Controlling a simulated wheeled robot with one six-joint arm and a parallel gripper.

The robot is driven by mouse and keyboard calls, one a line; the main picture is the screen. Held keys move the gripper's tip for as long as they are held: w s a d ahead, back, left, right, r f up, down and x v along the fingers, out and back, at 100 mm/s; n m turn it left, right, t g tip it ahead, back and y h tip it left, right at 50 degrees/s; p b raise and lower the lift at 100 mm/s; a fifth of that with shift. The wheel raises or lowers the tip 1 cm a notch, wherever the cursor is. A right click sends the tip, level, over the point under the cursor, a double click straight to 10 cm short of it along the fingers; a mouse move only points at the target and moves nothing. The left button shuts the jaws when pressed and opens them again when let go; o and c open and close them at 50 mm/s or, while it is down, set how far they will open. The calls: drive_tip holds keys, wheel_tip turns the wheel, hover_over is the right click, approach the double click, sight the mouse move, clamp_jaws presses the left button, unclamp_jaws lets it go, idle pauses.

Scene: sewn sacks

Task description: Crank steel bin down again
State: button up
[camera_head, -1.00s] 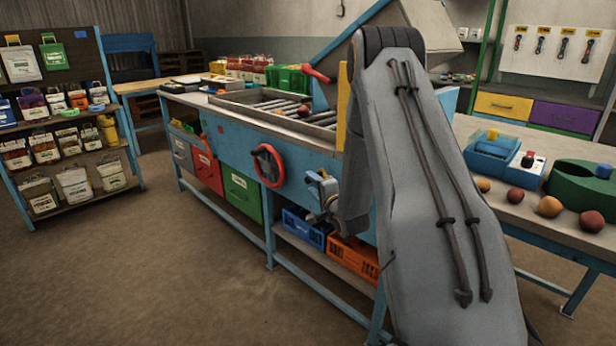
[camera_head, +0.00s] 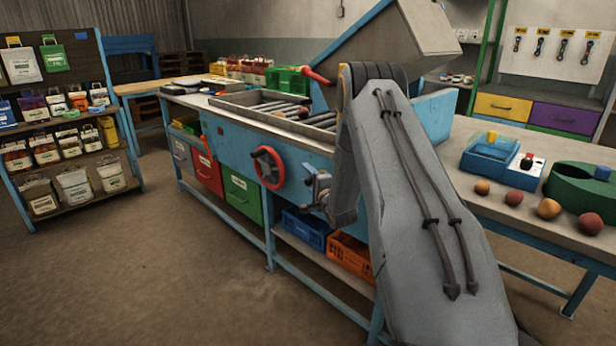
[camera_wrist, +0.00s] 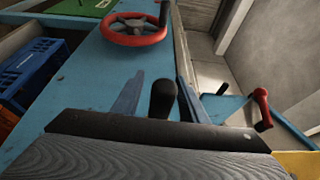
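The grey steel bin (camera_head: 412,42) is raised and tilted above the blue bench, behind my arm. A red handwheel (camera_head: 268,167) is on the bench's front panel; it also shows at the top of the wrist view (camera_wrist: 135,28). A red-handled lever (camera_head: 318,77) is by the bin, and a red handle shows at right in the wrist view (camera_wrist: 262,108). My gripper (camera_wrist: 160,78) is by the front panel, right of the wheel. Its fingers are apart, with a black knob (camera_wrist: 163,100) between them. I cannot tell whether they touch it. The knob's mounting is hidden.
A roller tray (camera_head: 285,108) lies on the bench top. Blue (camera_head: 307,228) and orange (camera_head: 350,254) crates sit on the lower shelf. Loose balls (camera_head: 548,208) lie on the right table near a green ring-shaped container (camera_head: 580,188). The floor in front is clear.

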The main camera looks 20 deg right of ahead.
clamp_jaws()
drive_tip(key=shift+f, duration=0.25)
idle(0.5)
